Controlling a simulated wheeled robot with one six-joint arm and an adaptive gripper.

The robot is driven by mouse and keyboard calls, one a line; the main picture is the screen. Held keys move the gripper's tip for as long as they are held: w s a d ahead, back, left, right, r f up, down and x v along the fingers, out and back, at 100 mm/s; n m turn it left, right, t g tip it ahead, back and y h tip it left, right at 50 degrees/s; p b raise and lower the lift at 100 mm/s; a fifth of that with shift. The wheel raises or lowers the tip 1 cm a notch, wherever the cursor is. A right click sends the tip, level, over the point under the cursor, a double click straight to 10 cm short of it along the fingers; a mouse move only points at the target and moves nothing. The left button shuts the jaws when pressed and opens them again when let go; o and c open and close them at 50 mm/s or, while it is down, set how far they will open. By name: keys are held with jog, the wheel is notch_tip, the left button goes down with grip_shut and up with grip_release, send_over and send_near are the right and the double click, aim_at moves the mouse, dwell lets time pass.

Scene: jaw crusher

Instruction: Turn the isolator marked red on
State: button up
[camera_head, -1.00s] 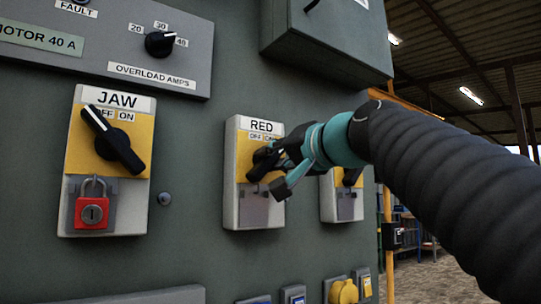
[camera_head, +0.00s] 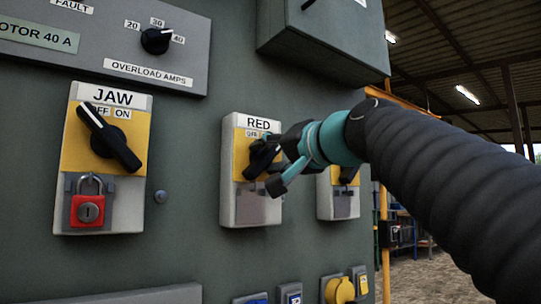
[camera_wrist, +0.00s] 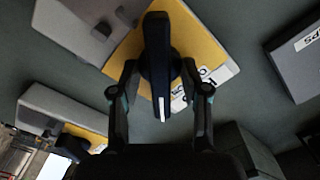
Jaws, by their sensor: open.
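The isolator marked RED (camera_head: 235,205) is a grey box with a yellow plate on the panel. Its black rotary handle (camera_head: 258,163) is tilted, its upper end leaning up and right toward the ON side. My gripper (camera_head: 272,168) is at this handle and hides part of it and of the labels. In the wrist view the handle (camera_wrist: 157,45) lies between the two fingers of my gripper (camera_wrist: 159,72), its white mark toward the bottom. The fingers are open, one on each side. I cannot tell whether they touch it.
The JAW isolator (camera_head: 75,150) at left carries a red padlock (camera_head: 89,208). Another isolator (camera_head: 338,203) stands close to the right of RED, behind my gripper. A grey box (camera_head: 320,40) juts out above. Sockets (camera_head: 340,290) sit below.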

jog(key=v, duration=1.2)
dwell(0.4)
notch_tip(320, 180, down, 28)
jog(key=d+g+h, duration=0.2)
jog(key=g+h, duration=0.3)
jog(key=s+d+f+n+g+h, duration=0.1)
jog(key=s+f, duration=0.4)
jog(key=f, duration=0.8)
jog(key=s+d+f+n+g+h, duration=0.1)
jog(key=s+d+f+g+h, duration=0.2)
jog(key=f, duration=1)
jog(key=s+d+h, duration=0.1)
jog(key=s, duration=0.2)
jog(key=shift+d+f, duration=0.2)
